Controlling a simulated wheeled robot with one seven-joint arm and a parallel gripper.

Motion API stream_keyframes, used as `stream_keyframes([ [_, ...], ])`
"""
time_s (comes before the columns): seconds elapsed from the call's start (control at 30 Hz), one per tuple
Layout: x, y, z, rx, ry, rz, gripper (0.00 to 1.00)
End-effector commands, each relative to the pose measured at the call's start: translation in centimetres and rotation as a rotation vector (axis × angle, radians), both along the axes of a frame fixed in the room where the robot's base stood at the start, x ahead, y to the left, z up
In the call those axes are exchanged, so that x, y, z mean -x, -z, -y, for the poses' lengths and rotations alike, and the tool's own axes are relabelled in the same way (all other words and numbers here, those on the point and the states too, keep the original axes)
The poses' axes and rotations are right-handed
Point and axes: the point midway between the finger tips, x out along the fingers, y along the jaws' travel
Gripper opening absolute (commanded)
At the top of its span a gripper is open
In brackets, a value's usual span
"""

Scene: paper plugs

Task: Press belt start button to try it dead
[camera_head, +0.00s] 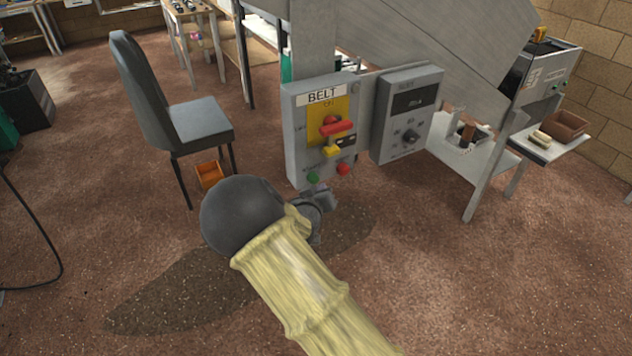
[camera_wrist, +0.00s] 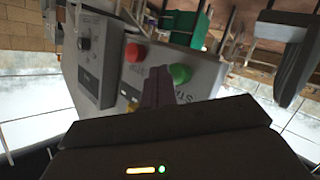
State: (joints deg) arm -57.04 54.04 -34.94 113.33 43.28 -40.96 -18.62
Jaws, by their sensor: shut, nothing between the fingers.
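The grey BELT control box (camera_head: 294,145) stands ahead, its front facing me. Low on it are a green button (camera_head: 313,178) and a red button (camera_head: 344,169). Above them a red handle (camera_head: 338,129) sits on a yellow plate, with small yellow and dark pieces below it. My gripper (camera_head: 328,196) is just below the buttons in the head view, partly hidden by my arm. In the wrist view, which is turned over, its closed fingers (camera_wrist: 158,86) point at the box between the green button (camera_wrist: 180,73) and the red button (camera_wrist: 135,53). I cannot tell whether they touch the box.
A second grey box with a dark display and knob (camera_head: 408,115) is fixed right of the BELT box. A dark chair (camera_head: 200,120) and an orange bin (camera_head: 209,174) stand to the left. A low white shelf (camera_head: 475,170) is at right. The reddish floor in front is open.

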Motion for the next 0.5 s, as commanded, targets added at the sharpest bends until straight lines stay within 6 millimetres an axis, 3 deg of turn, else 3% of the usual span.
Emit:
stream_keyframes([
  [0.5, -0.68, -0.04, -0.45, -0.001, 0.0, 0.0, 0.0],
])
